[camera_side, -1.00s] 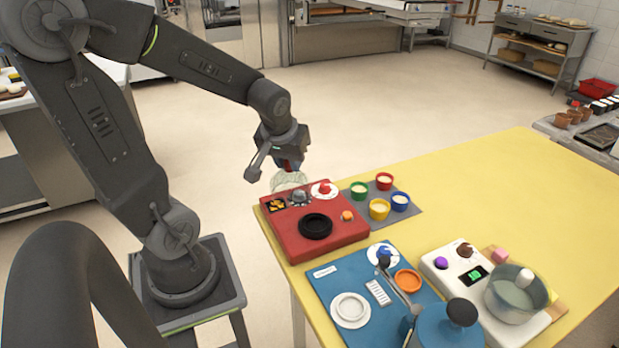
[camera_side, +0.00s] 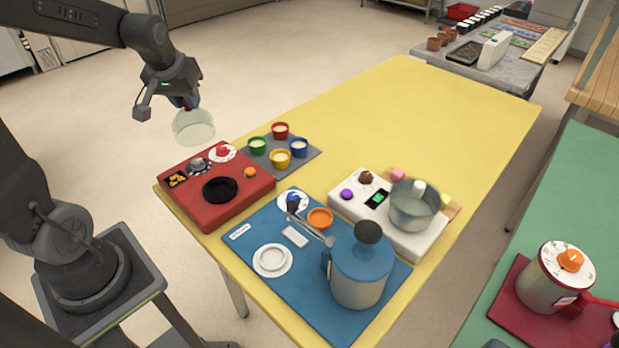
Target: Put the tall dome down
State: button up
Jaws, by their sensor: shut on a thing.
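My gripper (camera_side: 183,102) is shut on a clear, pale-green dome (camera_side: 194,128). The dome hangs below the jaws, just beyond the far left edge of the red box (camera_side: 250,188), and looks clear of it. A red part on top of the dome shows between the jaws. The red box carries a black round ring (camera_side: 220,190), a small grey domed piece (camera_side: 199,165), a white disc with a red knob (camera_side: 222,152) and an orange knob (camera_side: 250,172).
A grey mat (camera_side: 306,160) with several coloured cups lies beside the box. A blue mat (camera_side: 262,262) holds a blue pot (camera_side: 360,268), a white dish (camera_side: 272,260) and an orange ring (camera_side: 320,218). A white scale (camera_side: 360,205) bears a pan (camera_side: 416,207). The yellow table (camera_side: 400,115) is bare farther back.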

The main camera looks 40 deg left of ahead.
jog(key=w+d+f+m, duration=0.1)
jog(key=w+d+f, duration=0.1)
jog(key=w+d, duration=0.35)
jog(key=w+d+f+m, duration=0.2)
jog(key=w, duration=0.7)
jog(key=shift+t+h, duration=0.3)
jog(key=shift+h, duration=0.1)
jog(key=shift+w+d+f, duration=0.8)
jog(key=shift+d+f, duration=1)
jog(key=shift+f, duration=0.1)
jog(key=shift+w+d+f, duration=0.85)
jog(key=shift+d+f, duration=1)
jog(key=shift+w+d+f, duration=0.8)
jog(key=shift+d+f, duration=1)
jog(key=shift+f, duration=0.1)
jog(key=shift+f, duration=0.15)
jog(key=o, duration=0.8)
